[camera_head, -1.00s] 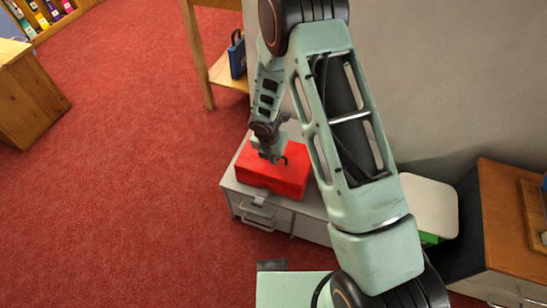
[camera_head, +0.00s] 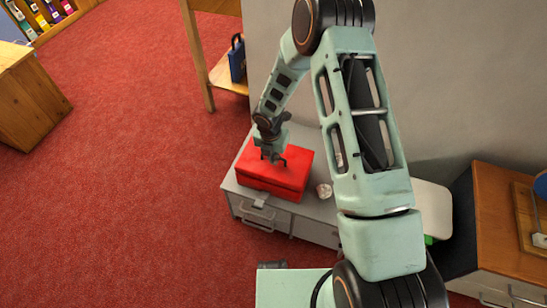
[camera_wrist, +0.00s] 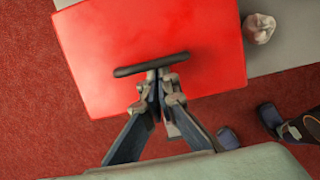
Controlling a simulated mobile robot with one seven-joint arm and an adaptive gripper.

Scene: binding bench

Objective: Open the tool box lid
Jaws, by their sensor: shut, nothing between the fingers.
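The red tool box (camera_head: 287,180) sits on a low grey cabinet, and its lid looks closed. Its flat red top fills the upper middle of the wrist view (camera_wrist: 100,45). A dark bar handle (camera_wrist: 135,69) lies across the lid there. My gripper (camera_wrist: 160,76) has its fingers together just at the near side of the bar, with nothing between them. In the head view my gripper (camera_head: 273,157) is over the top of the box. Whether the fingertips touch the bar or lid I cannot tell.
The grey cabinet (camera_head: 313,211) has free top to the right of the box, where a crumpled whitish object (camera_head: 324,191) lies. A wall stands behind. A wooden stand (camera_head: 228,76) holds a blue item (camera_head: 237,60). A wooden cabinet (camera_head: 491,225) is at right.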

